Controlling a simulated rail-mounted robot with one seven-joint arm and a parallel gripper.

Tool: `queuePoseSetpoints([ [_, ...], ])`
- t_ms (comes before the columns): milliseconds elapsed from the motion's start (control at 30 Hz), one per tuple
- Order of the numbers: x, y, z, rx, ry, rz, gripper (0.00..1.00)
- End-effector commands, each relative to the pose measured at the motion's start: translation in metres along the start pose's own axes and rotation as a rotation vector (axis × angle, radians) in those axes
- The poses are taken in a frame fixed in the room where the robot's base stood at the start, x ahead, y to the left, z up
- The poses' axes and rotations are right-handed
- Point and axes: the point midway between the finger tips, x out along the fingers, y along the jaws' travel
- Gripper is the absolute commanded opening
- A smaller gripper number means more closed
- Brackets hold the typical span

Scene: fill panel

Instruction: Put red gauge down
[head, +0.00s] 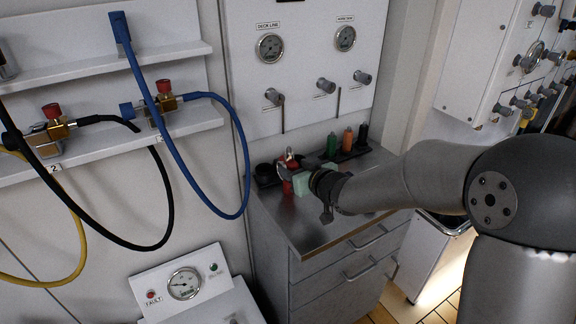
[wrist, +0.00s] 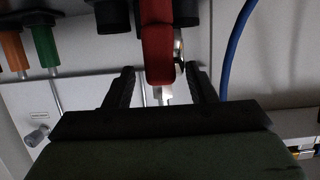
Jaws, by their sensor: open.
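The red gauge (head: 287,188) is at the back left of the steel cabinet top, beside the black holder strip, partly hidden by my gripper (head: 297,177). In the wrist view the red gauge (wrist: 157,42) hangs down from the top edge, with a shiny metal part beside it. My gripper (wrist: 162,72) is open, its two dark fingers on either side of the red body with visible gaps. I cannot tell whether the gauge's base sits fully in a holder.
Green (head: 332,144), orange (head: 348,139) and black (head: 363,135) pieces stand in the strip to the right. The wall panel (head: 310,110) with dials and knobs rises close behind. Blue hose (head: 247,150) hangs to the left. The cabinet top's front (head: 325,232) is clear.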

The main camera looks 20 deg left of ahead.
Motion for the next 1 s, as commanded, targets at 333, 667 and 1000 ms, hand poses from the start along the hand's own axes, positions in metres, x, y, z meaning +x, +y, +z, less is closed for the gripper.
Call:
queuePoseSetpoints([
  [333, -0.058, 0.0, -0.001, 0.0, 0.001, 0.001, 0.51],
  [667, -0.067, 0.003, 0.002, 0.0, -0.011, 0.013, 0.51],
  [1000, -0.238, 0.086, 0.099, 0.182, -0.602, 0.534, 0.51],
])
